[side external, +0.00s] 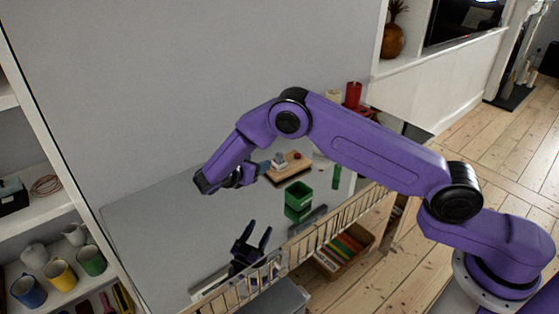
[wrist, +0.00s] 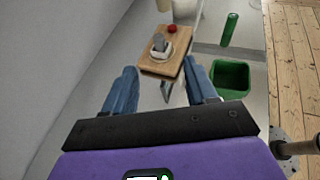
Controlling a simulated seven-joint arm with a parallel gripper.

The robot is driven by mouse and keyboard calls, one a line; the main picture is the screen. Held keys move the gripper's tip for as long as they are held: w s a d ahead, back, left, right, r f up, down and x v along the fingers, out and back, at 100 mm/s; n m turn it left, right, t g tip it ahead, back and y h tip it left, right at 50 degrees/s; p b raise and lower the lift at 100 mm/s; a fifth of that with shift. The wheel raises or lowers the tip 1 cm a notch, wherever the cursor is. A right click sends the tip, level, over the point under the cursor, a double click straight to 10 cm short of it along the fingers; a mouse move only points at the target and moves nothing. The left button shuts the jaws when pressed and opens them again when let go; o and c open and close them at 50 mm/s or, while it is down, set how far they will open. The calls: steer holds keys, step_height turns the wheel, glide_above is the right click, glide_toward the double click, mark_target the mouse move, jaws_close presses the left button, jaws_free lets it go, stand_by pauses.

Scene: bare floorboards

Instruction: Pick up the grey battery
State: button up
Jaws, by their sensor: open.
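A small grey object (wrist: 159,42), which may be the grey battery, sits on or in a small white piece (wrist: 157,52) on a wooden board. It also shows as a grey shape in the side view (side external: 280,159); it is too small to make out clearly. My gripper (wrist: 160,88) is open and empty, its two blue fingers pointing toward the board, with the grey object ahead and roughly between them. In the side view my gripper (side external: 264,168) is above the shiny surface, to the left of the board and apart from it.
The wooden board (wrist: 174,64) also holds a red round thing (wrist: 172,29). A green bin (wrist: 232,76) and an upright green cylinder (wrist: 229,30) stand to its right. A red cup (side external: 353,95) stands at the back. A railing (side external: 335,222) runs along the surface's front edge.

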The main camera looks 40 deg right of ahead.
glide_toward(279, 155)
steer(key=x, duration=0.5)
steer(key=shift+d+r, duration=0.15)
steer(key=shift+d, duration=0.25)
steer(key=shift+f+x, duration=0.25)
steer(key=shift+x, duration=2.35)
steer(key=shift+w+a, duration=0.15)
steer(key=shift+a, duration=0.05)
steer(key=shift+c, duration=0.3)
jaws_close()
